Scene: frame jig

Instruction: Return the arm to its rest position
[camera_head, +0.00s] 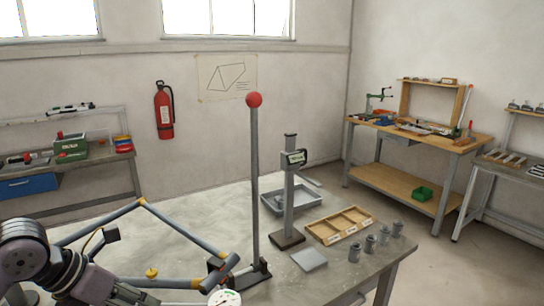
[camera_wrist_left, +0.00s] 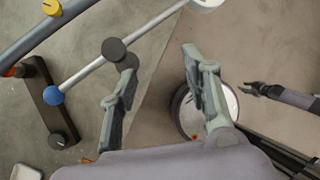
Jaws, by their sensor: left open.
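My left arm comes in at the lower left of the head view, its gripper (camera_head: 135,294) low over the near table edge. In the left wrist view the two fingers of this gripper (camera_wrist_left: 160,88) stand wide apart with nothing between them. A grey tube frame with yellow joints (camera_head: 180,228) is on the table beyond the gripper, apart from its fingers as far as I can see. Part of a tube (camera_wrist_left: 60,32) crosses the upper left of the wrist view. What looks like my right gripper (camera_wrist_left: 258,91) shows at the right there; its jaw state is unclear.
A tall post with a red ball (camera_head: 254,150) rises from the table (camera_head: 330,275). Beyond are a gauge stand (camera_head: 290,195), a grey tray (camera_head: 306,200), a wooden divided tray (camera_head: 318,236) and several grey cylinders (camera_head: 370,243). A rod with a blue knob (camera_wrist_left: 54,95) lies left of the fingers.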

